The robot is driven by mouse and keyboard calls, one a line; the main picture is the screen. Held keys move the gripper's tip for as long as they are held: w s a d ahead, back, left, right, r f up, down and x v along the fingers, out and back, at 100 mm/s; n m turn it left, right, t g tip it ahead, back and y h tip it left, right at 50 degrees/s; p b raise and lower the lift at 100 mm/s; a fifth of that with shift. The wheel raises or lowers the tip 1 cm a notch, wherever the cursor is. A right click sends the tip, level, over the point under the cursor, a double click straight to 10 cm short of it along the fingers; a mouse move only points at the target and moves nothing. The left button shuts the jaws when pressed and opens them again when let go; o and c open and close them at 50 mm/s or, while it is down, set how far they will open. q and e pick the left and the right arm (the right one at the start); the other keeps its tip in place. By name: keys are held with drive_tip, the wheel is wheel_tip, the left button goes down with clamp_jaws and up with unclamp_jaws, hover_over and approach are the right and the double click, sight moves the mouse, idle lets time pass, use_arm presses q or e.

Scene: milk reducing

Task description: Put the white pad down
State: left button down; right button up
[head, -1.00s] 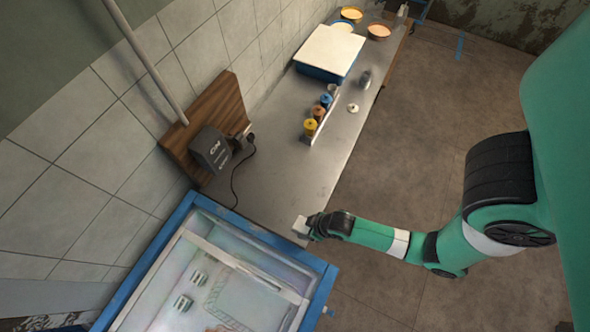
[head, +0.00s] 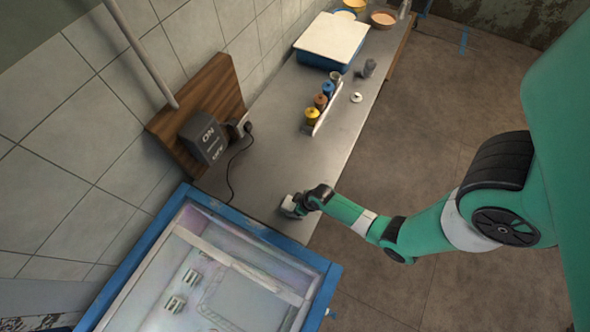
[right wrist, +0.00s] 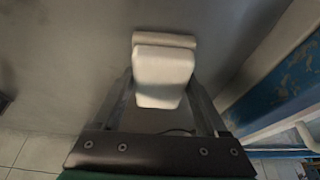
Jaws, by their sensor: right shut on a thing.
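The white pad (right wrist: 163,72) is a small pale block between the fingers of my right gripper (right wrist: 162,92) in the right wrist view. In the head view my right gripper (head: 294,206) is over the near end of the grey counter, close to the blue-framed box, with a bit of the pad showing at its tip. The gripper is shut on the pad. I cannot tell whether the pad touches the counter. My left gripper is not in view.
A blue-framed box (head: 262,230) with a clear top stands just nearer than the counter (head: 270,170). A grey switch box (head: 203,136) with a cable is at the wall. Coloured pots (head: 320,101) stand in a rack, with a blue tub (head: 318,64) under a white board beyond.

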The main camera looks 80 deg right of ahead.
drive_tip(key=o, duration=1.3)
drive_tip(key=shift+f, duration=0.15)
drive_tip(key=shift+o, duration=0.2)
drive_tip(key=shift+r, duration=0.35)
drive_tip(key=p+v, duration=0.8)
drive_tip(key=v, duration=0.2)
drive_tip(key=shift+s+r, duration=0.1)
drive_tip(key=shift+r, duration=0.25)
drive_tip(key=shift+s+r+p, duration=0.3)
drive_tip(key=shift+r+p, duration=0.1)
drive_tip(key=shift+p, duration=0.15)
